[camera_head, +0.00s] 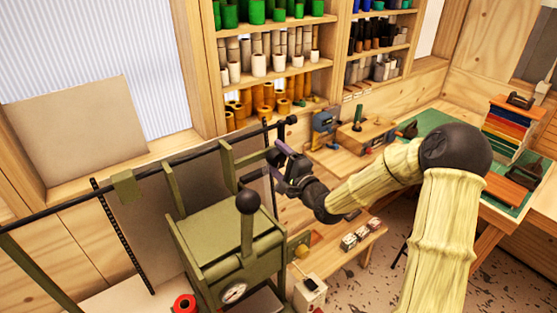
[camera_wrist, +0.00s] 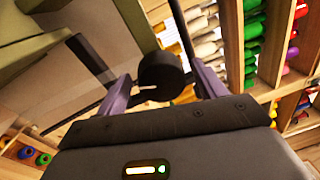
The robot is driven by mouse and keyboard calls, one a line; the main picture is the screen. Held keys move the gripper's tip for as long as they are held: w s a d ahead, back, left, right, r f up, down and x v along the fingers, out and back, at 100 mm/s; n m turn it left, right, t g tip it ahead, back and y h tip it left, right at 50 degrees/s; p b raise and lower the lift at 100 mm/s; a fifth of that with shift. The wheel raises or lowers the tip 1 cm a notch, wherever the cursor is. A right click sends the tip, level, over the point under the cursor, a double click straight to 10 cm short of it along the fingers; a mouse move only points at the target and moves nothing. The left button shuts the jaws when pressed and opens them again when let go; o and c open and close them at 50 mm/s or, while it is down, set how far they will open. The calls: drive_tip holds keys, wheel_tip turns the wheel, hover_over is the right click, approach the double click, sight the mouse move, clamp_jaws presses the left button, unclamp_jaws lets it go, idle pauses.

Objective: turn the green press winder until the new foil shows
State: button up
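The olive-green press (camera_head: 228,245) stands at the lower centre of the head view, with a round gauge and a black-knobbed lever. A long dark bar with a black end (camera_head: 292,119) runs along its back. My gripper (camera_head: 283,155) is beside this bar's right part. In the wrist view, a black round knob (camera_wrist: 161,73) on a dark rod lies between the two purple fingers of my gripper (camera_wrist: 162,86). The fingers are apart, with a visible gap on each side of the knob. I cannot tell which foil shows on the press.
Shelves of green, white, orange and dark rolls (camera_head: 270,60) stand behind the bar. A red roll (camera_head: 185,304) lies left of the press. A low bench (camera_head: 340,262) with small boxes is to the right. A green-matted table (camera_head: 437,120) stands at the far right.

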drive_tip(key=shift+s, duration=0.1)
drive_tip(key=b+v, duration=1.1)
drive_tip(key=v, duration=0.6)
drive_tip(key=shift+d, duration=0.1)
drive_tip(key=shift+r, duration=0.15)
drive_tip(key=n+p, duration=0.1)
drive_tip(key=n, duration=0.6)
drive_tip(key=d+r+n+g+p, duration=0.1)
drive_tip(key=n, duration=0.7)
drive_tip(key=d+n+g+y+p, duration=0.1)
drive_tip(key=n+p, duration=0.1)
drive_tip(key=n, duration=0.5)
drive_tip(key=shift+s+d+r+n, duration=0.1)
drive_tip(key=shift+d+r+n, duration=0.05)
drive_tip(key=shift+r+n, duration=0.2)
